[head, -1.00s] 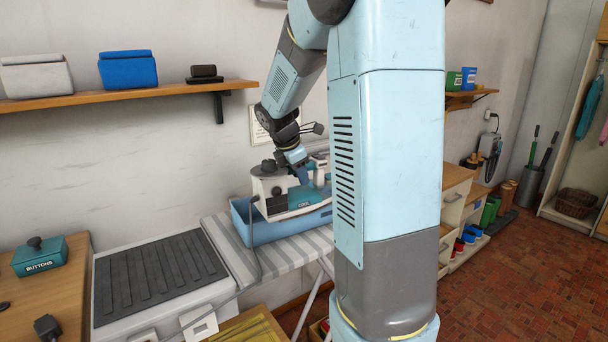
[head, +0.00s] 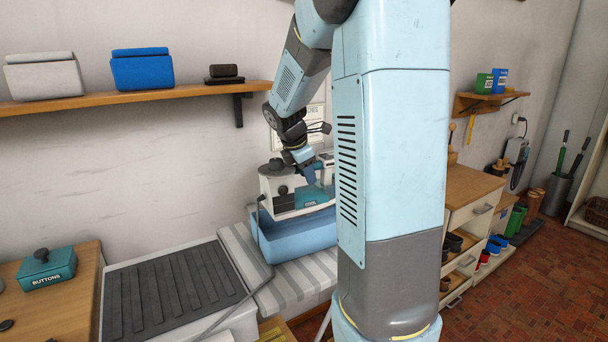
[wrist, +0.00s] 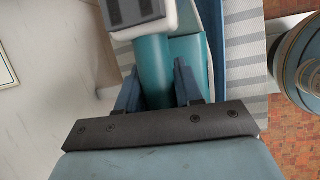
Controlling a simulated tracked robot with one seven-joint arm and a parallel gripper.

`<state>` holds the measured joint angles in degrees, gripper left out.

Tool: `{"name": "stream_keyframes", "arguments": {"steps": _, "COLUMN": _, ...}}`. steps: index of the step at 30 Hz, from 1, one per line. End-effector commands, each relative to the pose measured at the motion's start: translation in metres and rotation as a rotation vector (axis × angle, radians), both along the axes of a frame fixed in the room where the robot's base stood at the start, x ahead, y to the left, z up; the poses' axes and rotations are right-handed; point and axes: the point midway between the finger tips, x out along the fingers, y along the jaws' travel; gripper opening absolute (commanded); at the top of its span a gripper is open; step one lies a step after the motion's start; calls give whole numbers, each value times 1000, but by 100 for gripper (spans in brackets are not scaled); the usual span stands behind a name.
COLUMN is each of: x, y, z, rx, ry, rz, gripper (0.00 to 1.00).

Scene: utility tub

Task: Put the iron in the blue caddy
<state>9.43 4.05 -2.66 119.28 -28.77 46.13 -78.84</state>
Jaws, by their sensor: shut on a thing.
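The iron (head: 283,190), white and teal with a grey cord, is above the blue caddy (head: 290,236) in the head view. The caddy is a light blue open tub on the striped ironing board. The iron's lower edge looks level with or just above the caddy's rim; I cannot tell whether they touch. My gripper (wrist: 158,88) is shut on the iron's teal handle (wrist: 152,70), which lies between the fingers in the wrist view. My gripper also shows from above in the head view (head: 310,172). My arm column hides the right end of the iron and caddy.
The striped board (head: 240,250) adjoins a ribbed dark drainer (head: 172,290) on the left. A teal buttons box (head: 47,268) sits on a wooden top. A shelf (head: 140,99) with boxes runs along the wall. Drawers (head: 470,215) stand at right.

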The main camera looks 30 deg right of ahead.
Motion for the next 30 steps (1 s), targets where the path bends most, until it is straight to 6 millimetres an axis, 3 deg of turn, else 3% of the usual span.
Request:
{"name": "stream_keyframes", "arguments": {"steps": 11, "x": -1, "y": -6, "z": -3, "rx": -1, "ry": -2, "rz": -9, "gripper": 0}}
{"name": "stream_keyframes", "arguments": {"steps": 30, "x": -1, "y": -6, "z": -51, "rx": 0, "ry": 0, "rz": -9, "gripper": 0}}
